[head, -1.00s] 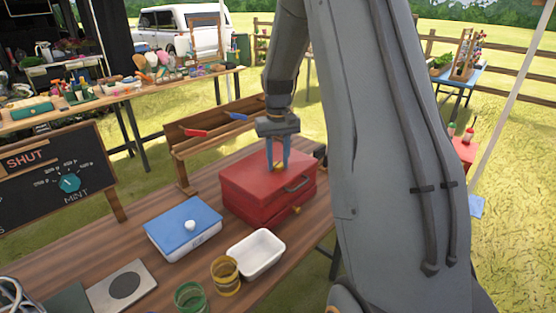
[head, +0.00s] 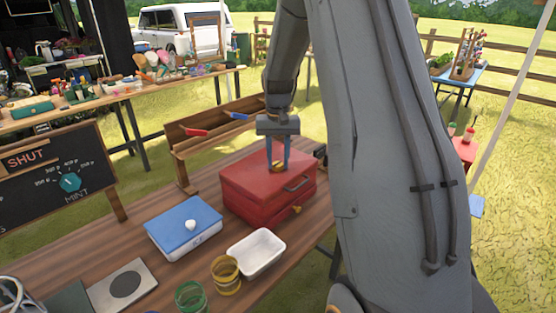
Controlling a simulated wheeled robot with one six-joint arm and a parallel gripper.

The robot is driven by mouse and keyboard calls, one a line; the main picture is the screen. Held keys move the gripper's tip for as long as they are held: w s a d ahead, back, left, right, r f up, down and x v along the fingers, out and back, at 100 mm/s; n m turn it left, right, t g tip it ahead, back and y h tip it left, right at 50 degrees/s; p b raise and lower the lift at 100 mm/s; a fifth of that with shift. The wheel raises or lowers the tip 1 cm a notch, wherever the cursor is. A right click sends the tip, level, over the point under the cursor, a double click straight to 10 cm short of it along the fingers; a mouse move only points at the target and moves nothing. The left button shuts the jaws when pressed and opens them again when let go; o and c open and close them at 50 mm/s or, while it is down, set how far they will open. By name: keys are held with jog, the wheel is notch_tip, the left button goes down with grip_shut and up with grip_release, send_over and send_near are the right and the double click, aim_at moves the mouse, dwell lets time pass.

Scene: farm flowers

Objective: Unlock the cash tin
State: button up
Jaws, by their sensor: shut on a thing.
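The red cash tin (head: 250,188) stands on the wooden table with its lid down. A grey handle (head: 298,184) and a small brass-yellow piece (head: 296,210) are on its front side. My gripper (head: 277,168) points straight down over the top of the tin. Its blue fingers are shut on a small yellow piece (head: 276,167) at the lid. The fingers partly hide this piece, and I cannot tell whether it is a key or a knob.
A blue-lidded box (head: 181,222) with a white knob, a white tray (head: 256,252), a yellow jar (head: 226,274) and a green jar (head: 190,297) stand in front of the tin. A wooden rack (head: 215,140) stands behind. A chalkboard (head: 60,178) is at left.

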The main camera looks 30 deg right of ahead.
aim_at(278, 163)
jog(key=o, duration=1.1)
jog(key=shift+c, duration=0.2)
jog(key=shift+d+r+b, duration=0.1)
jog(key=shift+r+b, duration=1)
jog(key=shift+r, duration=2.85)
jog(key=s+a+f+n, duration=0.1)
jog(key=s+a, duration=0.2)
jog(key=s+a+f, duration=0.1)
jog(key=s+a, duration=0.2)
jog(key=a, duration=0.1)
jog(key=s+a+f+n, duration=0.1)
jog(key=s+a+f, duration=0.1)
jog(key=s+a, duration=0.1)
jog(key=shift+s+a+n+t, duration=0.2)
jog(key=shift+s+n+t, duration=0.1)
jog(key=shift+s, duration=0.2)
jog(key=s+a+f+n, duration=0.1)
jog(key=s+a+f, duration=0.1)
jog(key=s, duration=0.4)
jog(key=s+a+f+n, duration=0.1)
jog(key=s+a+f, duration=0.1)
jog(key=s+a, duration=0.2)
jog(key=s, duration=0.3)
jog(key=shift+s+a+f+n+t, duration=0.25)
jog(key=shift+a+f+n+t, duration=0.05)
jog(key=shift+a+f, duration=0.1)
